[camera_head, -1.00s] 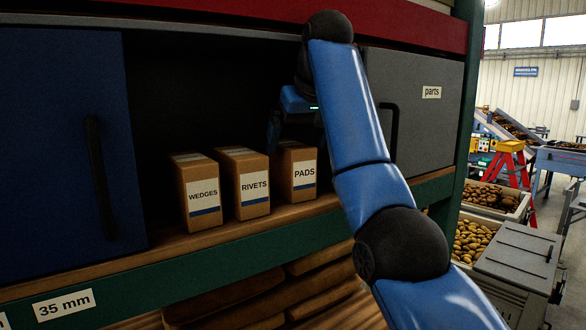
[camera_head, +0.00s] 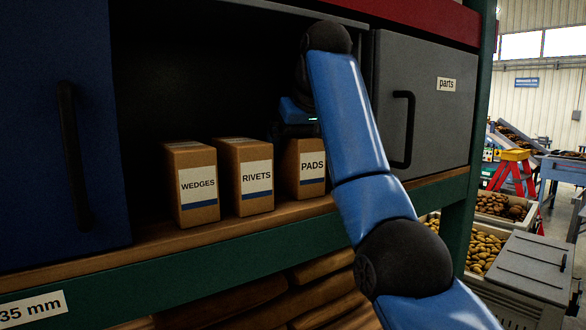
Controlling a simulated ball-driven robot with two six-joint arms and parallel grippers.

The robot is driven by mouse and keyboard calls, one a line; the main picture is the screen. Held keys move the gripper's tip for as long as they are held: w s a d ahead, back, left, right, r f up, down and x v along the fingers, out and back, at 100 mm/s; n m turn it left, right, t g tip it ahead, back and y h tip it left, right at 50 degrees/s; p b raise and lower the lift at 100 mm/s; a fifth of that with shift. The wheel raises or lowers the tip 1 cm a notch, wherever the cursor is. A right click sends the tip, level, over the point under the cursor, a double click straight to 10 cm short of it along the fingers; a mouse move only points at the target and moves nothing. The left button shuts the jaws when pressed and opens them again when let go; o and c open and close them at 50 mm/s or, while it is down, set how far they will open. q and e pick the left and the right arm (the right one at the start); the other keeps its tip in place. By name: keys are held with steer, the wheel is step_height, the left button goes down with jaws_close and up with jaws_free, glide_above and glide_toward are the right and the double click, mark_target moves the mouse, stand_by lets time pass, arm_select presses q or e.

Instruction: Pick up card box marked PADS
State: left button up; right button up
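The card box marked PADS (camera_head: 311,172) stands upright on the shelf, the rightmost of three boxes in the open cupboard bay. My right arm, blue with black joints, reaches in from the lower right. Its gripper (camera_head: 294,131) is at the top of the PADS box, dark against the dark bay. The fingers are mostly hidden, and I cannot tell whether they touch the box or are open or shut. My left gripper is not in view.
Boxes marked WEDGES (camera_head: 193,187) and RIVETS (camera_head: 250,178) stand to the left of PADS. A blue door (camera_head: 50,150) is on the left; a grey door marked parts (camera_head: 435,110) is on the right. The green shelf edge (camera_head: 200,258) runs along the front.

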steer(key=shift+s+d+r, duration=0.1)
steer(key=shift+s+r, duration=0.1)
steer(key=shift+s, duration=0.2)
steer(key=shift+c, duration=0.2)
steer(key=shift+s+d+r, duration=0.1)
steer(key=shift+s+r, duration=0.05)
steer(key=shift+s, duration=0.15)
steer(key=shift+c, duration=1.1)
steer(key=shift+s, duration=0.1)
steer(key=shift+c, duration=1.3)
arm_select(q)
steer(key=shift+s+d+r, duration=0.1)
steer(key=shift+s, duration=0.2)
arm_select(e)
steer(key=shift+w+f, duration=0.2)
steer(key=shift+w, duration=0.15)
steer(key=c, duration=0.8)
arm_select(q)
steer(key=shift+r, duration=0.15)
arm_select(e)
steer(key=shift+r+p, duration=0.2)
steer(key=shift+p, duration=0.5)
arm_select(q)
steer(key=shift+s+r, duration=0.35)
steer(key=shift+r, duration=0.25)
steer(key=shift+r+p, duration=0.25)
steer(key=shift+p, duration=0.1)
arm_select(e)
steer(key=shift+w+r, duration=0.1)
